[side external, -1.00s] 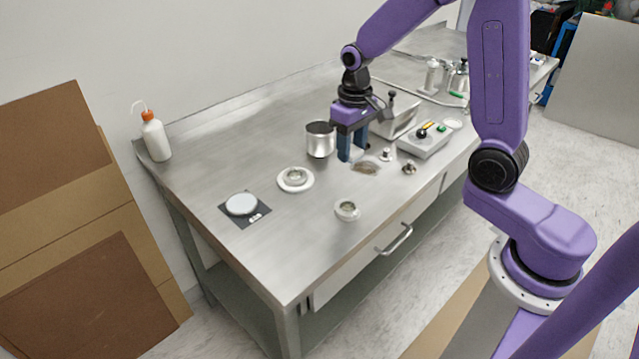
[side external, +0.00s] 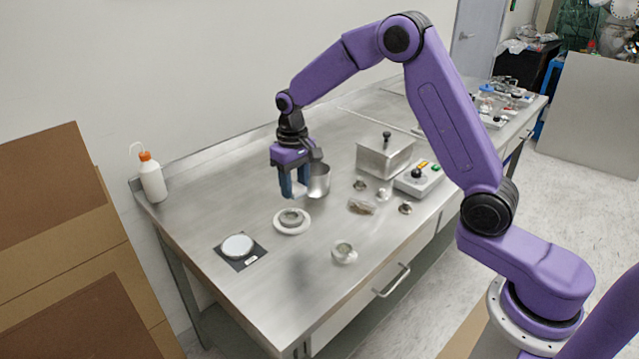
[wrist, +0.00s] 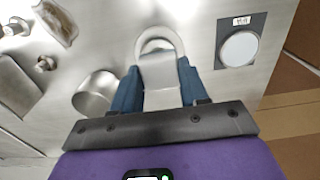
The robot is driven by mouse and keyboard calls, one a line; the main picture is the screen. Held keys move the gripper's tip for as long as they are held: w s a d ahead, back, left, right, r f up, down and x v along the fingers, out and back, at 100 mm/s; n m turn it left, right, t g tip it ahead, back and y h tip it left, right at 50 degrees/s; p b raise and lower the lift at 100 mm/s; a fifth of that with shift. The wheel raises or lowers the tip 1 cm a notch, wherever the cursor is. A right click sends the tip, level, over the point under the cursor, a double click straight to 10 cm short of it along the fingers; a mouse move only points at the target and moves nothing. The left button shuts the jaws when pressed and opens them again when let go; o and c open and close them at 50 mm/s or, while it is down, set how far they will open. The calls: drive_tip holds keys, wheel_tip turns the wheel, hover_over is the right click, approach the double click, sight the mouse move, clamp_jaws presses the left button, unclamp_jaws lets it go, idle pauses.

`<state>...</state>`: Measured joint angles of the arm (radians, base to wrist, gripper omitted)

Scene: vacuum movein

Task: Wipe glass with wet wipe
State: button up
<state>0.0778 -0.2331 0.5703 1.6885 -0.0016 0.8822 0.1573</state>
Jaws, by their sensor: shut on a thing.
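My gripper (side external: 294,194) hangs above the steel table (side external: 330,290), left of the metal cup. It is shut on a pale, flat wipe (wrist: 158,78), which spans the space between the blue fingers in the wrist view and shows as a small whitish patch below them in the side view. A round pale glass disc (side external: 237,246) lies on a dark square mat left of the gripper; it also shows in the wrist view (wrist: 239,48). The wipe is apart from the disc. In the wrist view it partly covers a white ring with a metal centre (side external: 291,220).
The metal cup (side external: 319,181) stands close beside my gripper. A wash bottle (side external: 151,178) stands at the back left.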

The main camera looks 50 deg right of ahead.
sight(287, 221)
drive_tip(key=shift+w+a+f, duration=0.2)
drive_tip(key=shift+w+a, duration=0.05)
drive_tip(key=shift+w, duration=0.2)
drive_tip(key=shift+w+a+f, duration=0.15)
drive_tip(key=shift+w+a, duration=0.1)
drive_tip(key=shift+w, duration=0.15)
drive_tip(key=shift+w+a+f, duration=0.1)
drive_tip(key=shift+w+f, duration=0.05)
drive_tip(key=shift+f, duration=3.7)
drive_tip(key=shift+w+d+f, duration=0.25)
drive_tip(key=shift+d+f, duration=0.05)
drive_tip(key=shift+d, duration=0.4)
drive_tip(key=shift+w+d+r, duration=0.1)
drive_tip(key=shift+w+d, duration=0.15)
drive_tip(key=shift+d, duration=0.35)
drive_tip(key=shift+w+d, duration=0.25)
drive_tip(key=shift+d, duration=0.35)
drive_tip(key=shift+s+a, duration=0.25)
drive_tip(key=shift+a, duration=0.4)
drive_tip(key=shift+s+a, duration=0.3)
drive_tip(key=shift+a, duration=0.4)
drive_tip(key=shift+s+a, duration=0.25)
drive_tip(key=shift+a, duration=0.4)
drive_tip(key=shift+d+r, duration=0.1)
drive_tip(key=shift+r, duration=3.95)
drive_tip(key=shift+a, duration=0.2)
drive_tip(key=shift+f, duration=0.15)
